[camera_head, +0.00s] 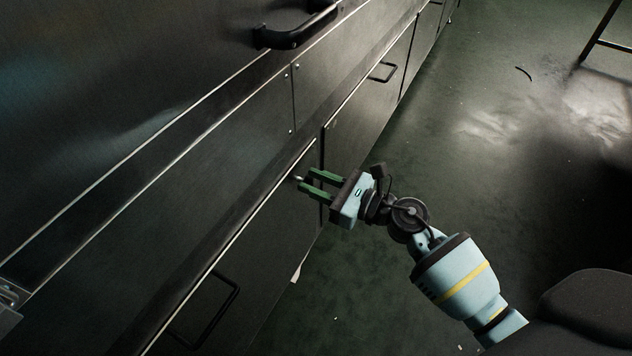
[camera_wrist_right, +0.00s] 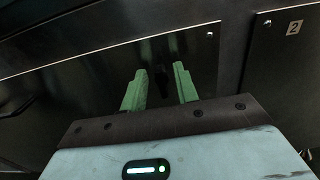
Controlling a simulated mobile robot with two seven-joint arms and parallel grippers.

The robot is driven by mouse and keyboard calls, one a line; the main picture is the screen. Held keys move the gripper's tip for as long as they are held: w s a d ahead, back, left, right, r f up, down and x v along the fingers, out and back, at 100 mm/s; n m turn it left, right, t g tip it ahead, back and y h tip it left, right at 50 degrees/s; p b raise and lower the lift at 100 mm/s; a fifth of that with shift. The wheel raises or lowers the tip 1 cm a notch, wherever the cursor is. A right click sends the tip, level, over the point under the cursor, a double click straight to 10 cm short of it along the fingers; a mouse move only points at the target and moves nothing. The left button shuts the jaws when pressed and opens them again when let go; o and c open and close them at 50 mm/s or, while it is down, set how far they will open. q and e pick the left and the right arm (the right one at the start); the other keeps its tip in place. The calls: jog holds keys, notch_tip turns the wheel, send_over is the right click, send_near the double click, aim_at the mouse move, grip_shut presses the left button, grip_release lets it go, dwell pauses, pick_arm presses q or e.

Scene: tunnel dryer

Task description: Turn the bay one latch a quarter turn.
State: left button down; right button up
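My right gripper (camera_head: 306,179) reaches from the right to the upper corner of a dark lower panel (camera_head: 262,238) in the head view. Its two green fingers are apart, with the tips close to the panel face. In the right wrist view the open gripper (camera_wrist_right: 160,69) has a small dark upright shape (camera_wrist_right: 163,79) between its fingers. This looks like the latch, but it is too dark to tell its angle or whether a finger touches it. A small bright spot shows beside the fingertips in the head view. My left gripper is not in view.
A black bar handle (camera_head: 212,312) is lower on the same panel. Another panel with a handle (camera_head: 383,72) lies beyond it. A large black handle (camera_head: 297,31) is above. The green floor (camera_head: 480,150) is mostly clear.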

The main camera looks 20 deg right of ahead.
grip_shut()
